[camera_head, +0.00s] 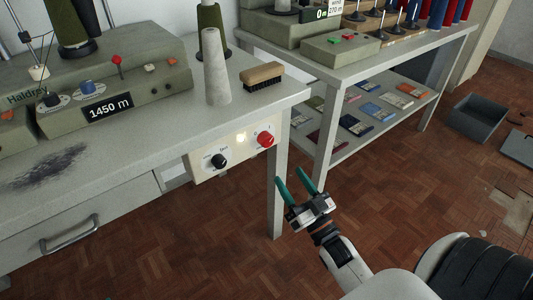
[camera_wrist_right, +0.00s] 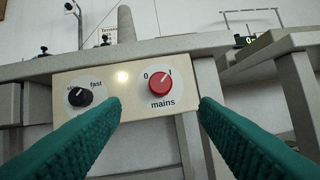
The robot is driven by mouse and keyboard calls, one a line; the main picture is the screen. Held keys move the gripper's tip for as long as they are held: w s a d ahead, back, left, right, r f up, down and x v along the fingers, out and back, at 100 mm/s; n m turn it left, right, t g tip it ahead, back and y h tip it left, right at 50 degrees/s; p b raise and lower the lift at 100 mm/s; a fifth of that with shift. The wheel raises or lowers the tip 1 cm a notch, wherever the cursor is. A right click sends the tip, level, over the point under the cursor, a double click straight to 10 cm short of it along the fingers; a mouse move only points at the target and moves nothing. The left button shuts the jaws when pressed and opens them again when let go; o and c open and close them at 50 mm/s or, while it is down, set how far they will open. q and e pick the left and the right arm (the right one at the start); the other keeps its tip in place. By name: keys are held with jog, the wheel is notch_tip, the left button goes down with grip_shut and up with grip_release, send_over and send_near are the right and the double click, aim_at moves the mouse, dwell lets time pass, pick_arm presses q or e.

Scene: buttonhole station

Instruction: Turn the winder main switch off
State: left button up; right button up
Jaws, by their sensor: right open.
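The red mains switch (camera_head: 266,139) is a round knob on a cream panel (camera_head: 208,169) under the front edge of the left table. In the right wrist view the red knob (camera_wrist_right: 159,82) sits between the marks 0 and I, and its white line points up and right, toward I. A lamp (camera_wrist_right: 122,77) on the panel glows. My right gripper (camera_head: 290,175) is open and empty, with teal fingers, in front of and below the knob. In the wrist view its fingertips (camera_wrist_right: 159,103) stand either side of the knob, apart from it. My left gripper is not in view.
A black speed knob (camera_wrist_right: 80,96) sits left of the red one. A table leg (camera_head: 277,205) is close by my right gripper. A grey cone (camera_head: 215,70) and a brush (camera_head: 263,76) stand on the table above. The floor in front is clear.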

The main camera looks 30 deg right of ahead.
aim_at(269, 144)
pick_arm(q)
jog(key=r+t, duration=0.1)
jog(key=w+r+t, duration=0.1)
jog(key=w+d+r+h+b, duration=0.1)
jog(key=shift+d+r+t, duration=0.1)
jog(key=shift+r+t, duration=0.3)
pick_arm(e)
jog(key=x, duration=1)
jog(key=shift+w+r, duration=0.1)
jog(key=shift+w, duration=0.1)
